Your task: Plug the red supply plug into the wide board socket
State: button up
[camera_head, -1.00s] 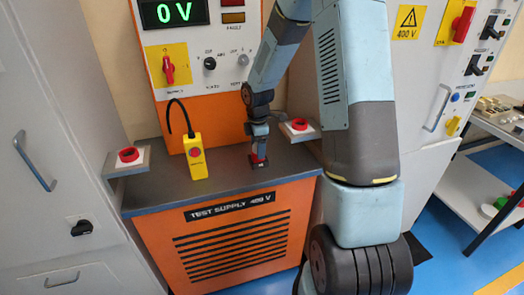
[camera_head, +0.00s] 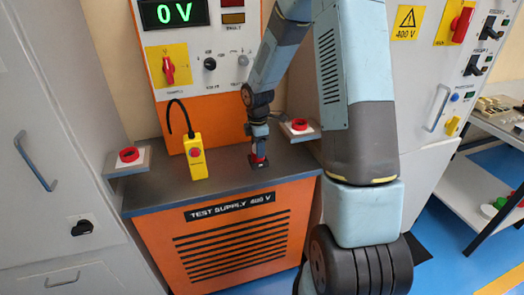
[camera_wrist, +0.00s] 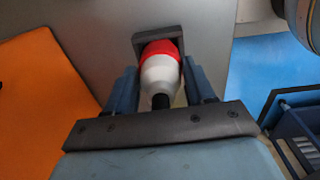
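The red supply plug (camera_wrist: 161,72) has a red head, a pale body and a dark cable end. In the wrist view its red head sits within a dark square frame (camera_wrist: 138,42) on the grey bench top. My gripper (camera_wrist: 160,68) has one blue finger on each side of the plug and appears shut on it, with no clear gap. In the head view my gripper (camera_head: 258,152) points down at the bench top, with a bit of red below it. I cannot make out the wide board socket in either view.
The grey bench top (camera_head: 225,182) sits over an orange test supply cabinet (camera_head: 230,235). A yellow pendant (camera_head: 195,160) stands to the left of my gripper. Red rings on white plates (camera_head: 129,155) flank the bench. The display (camera_head: 174,13) reads 0 V.

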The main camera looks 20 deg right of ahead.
jog(key=shift+s+d+f, duration=0.1)
jog(key=shift+s+f, duration=0.55)
jog(key=shift+f, duration=0.3)
jog(key=shift+c, duration=1)
jog(key=shift+w+r, duration=0.4)
jog(key=shift+r, duration=0.2)
jog(key=shift+r+g, duration=0.3)
jog(key=shift+r, duration=0.05)
jog(key=shift+r, duration=0.35)
grip_shut()
jog(key=shift+w+r, duration=0.1)
jog(key=shift+r, duration=0.1)
jog(key=shift+r, duration=0.1)
jog(key=shift+r, duration=1.35)
